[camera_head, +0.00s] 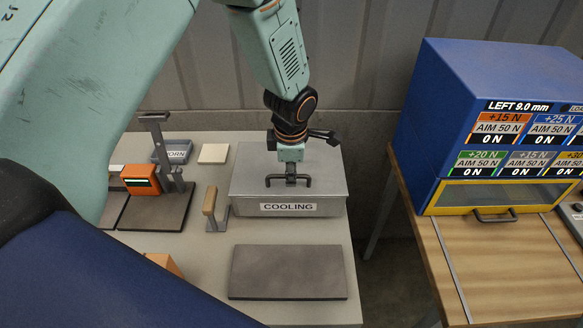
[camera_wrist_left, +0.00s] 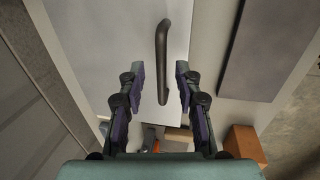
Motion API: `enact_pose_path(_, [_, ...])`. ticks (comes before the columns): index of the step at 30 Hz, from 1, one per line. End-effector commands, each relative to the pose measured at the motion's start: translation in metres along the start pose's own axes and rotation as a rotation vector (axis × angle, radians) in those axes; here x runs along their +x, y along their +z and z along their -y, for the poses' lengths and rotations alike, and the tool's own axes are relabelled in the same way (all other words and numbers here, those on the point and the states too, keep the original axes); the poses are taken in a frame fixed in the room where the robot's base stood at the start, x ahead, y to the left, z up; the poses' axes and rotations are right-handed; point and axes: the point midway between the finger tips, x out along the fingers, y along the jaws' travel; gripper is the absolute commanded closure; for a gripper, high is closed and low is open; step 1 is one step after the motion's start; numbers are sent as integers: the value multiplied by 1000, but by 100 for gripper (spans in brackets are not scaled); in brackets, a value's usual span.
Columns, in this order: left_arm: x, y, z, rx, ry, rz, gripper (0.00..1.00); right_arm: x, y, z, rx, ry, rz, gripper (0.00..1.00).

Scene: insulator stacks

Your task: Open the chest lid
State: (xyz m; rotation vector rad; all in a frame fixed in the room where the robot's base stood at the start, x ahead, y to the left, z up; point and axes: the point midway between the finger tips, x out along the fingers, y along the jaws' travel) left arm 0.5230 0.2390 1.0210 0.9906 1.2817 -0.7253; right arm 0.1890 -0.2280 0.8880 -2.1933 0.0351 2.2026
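The grey chest (camera_head: 289,207) labelled COOLING stands on the pale table in the head view, with its lid down. A dark bar handle (camera_head: 303,182) sits on top of the lid. My left gripper (camera_head: 290,180) points down from above at the handle. In the left wrist view the handle (camera_wrist_left: 162,60) runs between the lines of my open left gripper's fingers (camera_wrist_left: 158,85). A gap shows on both sides of it. I cannot tell how far the fingertips are above the lid. My right gripper is not in view.
A dark flat plate (camera_head: 288,272) lies in front of the chest. A small wood-topped stand (camera_head: 210,207) and an orange device (camera_head: 140,180) are to its left. A blue cabinet (camera_head: 440,110) stands on a wooden table at the right. A corrugated wall is behind.

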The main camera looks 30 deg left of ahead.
Motion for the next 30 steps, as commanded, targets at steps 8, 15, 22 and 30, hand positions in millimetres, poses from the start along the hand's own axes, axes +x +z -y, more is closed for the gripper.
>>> enact_pose_path(8, [2,1,-2,0,0,0,66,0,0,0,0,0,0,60])
enact_pose_path(15, [2,1,-2,0,0,0,87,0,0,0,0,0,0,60])
enact_pose_path(22, [1,1,-3,0,1,1,100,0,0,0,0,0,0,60])
enact_pose_path(30, [2,1,-2,1,-1,-1,100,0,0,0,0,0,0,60])
